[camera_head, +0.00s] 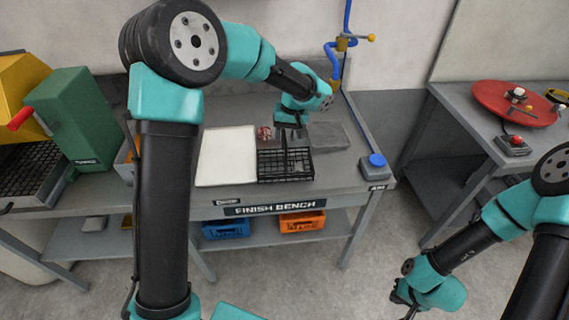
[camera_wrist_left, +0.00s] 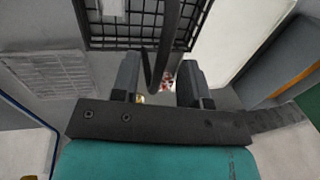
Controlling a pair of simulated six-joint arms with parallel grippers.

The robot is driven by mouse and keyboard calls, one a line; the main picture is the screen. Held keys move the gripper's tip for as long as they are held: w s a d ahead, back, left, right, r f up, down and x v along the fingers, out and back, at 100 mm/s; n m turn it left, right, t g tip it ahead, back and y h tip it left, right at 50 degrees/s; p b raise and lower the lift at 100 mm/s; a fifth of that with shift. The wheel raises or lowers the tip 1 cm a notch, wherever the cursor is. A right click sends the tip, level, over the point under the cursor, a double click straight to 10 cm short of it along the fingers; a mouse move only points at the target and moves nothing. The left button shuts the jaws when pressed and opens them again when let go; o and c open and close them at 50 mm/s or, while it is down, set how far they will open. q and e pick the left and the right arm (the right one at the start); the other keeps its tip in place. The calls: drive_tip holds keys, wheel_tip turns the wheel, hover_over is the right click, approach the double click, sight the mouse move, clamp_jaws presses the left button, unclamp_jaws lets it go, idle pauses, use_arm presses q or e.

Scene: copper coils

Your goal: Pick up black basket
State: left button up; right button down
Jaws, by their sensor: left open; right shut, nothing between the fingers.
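The black basket (camera_head: 286,174) is a wire-mesh basket standing on the grey bench, beside the white board. My left gripper (camera_head: 290,134) is open above its back side, fingers pointing down. In the left wrist view the basket's mesh (camera_wrist_left: 112,30) fills the top. Its thin black handle (camera_wrist_left: 168,40) runs down between the open fingers of my left gripper (camera_wrist_left: 158,82); I cannot tell whether they touch it. My right gripper (camera_head: 404,296) is shut and empty, low at the right, away from the bench.
A white board (camera_head: 226,158) lies left of the basket and a grey grid mat (camera_head: 328,136) to its right. A small reddish coil (camera_head: 264,133) sits behind the basket. A blue button box (camera_head: 376,164) stands at the bench's right end. A green machine (camera_head: 78,118) stands left.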

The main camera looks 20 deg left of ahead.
use_arm(q)
wheel_tip(320, 180, down, 2)
drive_tip(key=shift+s+a, duration=0.1)
drive_tip(key=shift+a, duration=0.05)
idle(0.4)
clamp_jaws()
idle(0.3)
